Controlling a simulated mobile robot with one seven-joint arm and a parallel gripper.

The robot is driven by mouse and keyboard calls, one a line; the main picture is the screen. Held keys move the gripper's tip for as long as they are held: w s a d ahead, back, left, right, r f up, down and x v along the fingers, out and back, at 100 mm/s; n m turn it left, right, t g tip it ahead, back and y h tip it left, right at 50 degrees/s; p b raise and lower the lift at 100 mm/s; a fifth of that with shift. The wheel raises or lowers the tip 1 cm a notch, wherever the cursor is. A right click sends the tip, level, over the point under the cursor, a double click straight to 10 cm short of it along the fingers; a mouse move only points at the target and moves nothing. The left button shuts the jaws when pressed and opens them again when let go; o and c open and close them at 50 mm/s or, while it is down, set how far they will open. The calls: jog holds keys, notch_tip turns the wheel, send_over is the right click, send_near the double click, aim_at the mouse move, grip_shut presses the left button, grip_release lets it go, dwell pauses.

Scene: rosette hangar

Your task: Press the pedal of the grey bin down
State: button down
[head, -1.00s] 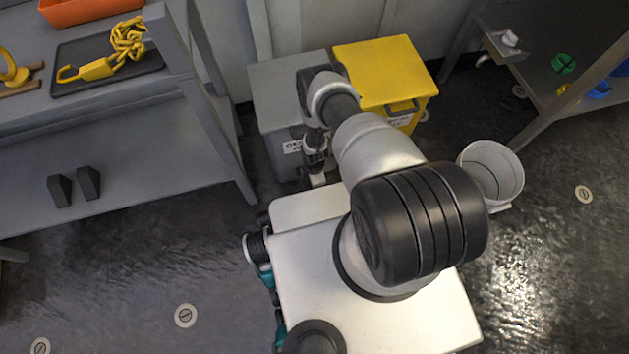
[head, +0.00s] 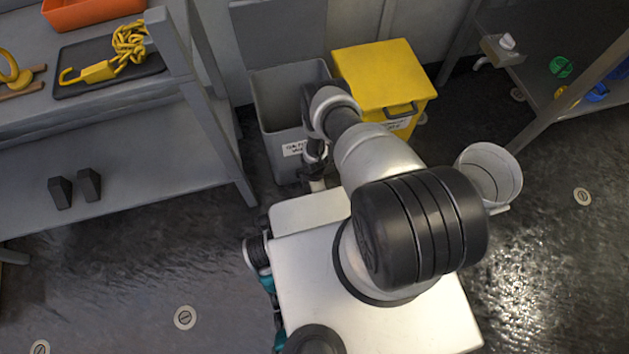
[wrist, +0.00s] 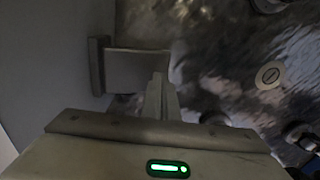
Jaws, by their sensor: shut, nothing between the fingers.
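The grey bin (head: 266,111) stands against the wall with its lid (head: 285,38) raised, so its inside shows. In the wrist view, the bin's grey front (wrist: 42,62) fills the left side. Its pedal (wrist: 133,70) sticks out to the right as a flat grey plate. My gripper (wrist: 161,92) is shut and empty, with its fingertips at the pedal's outer part. They appear to be on the pedal, but the exact contact is hard to see. In the head view my arm hides the pedal and the fingertips.
A yellow bin (head: 382,75) with a shut lid stands right beside the grey bin. A grey workbench (head: 120,150) is to the left. A white round bin (head: 490,172) stands at the right. Dark floor (head: 110,280) is open at the lower left.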

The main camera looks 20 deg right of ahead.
notch_tip(320, 180, up, 17)
jog(key=p, duration=0.5)
jog(key=shift+f+p, duration=0.15)
jog(key=shift+p, duration=0.25)
dwell(0.4)
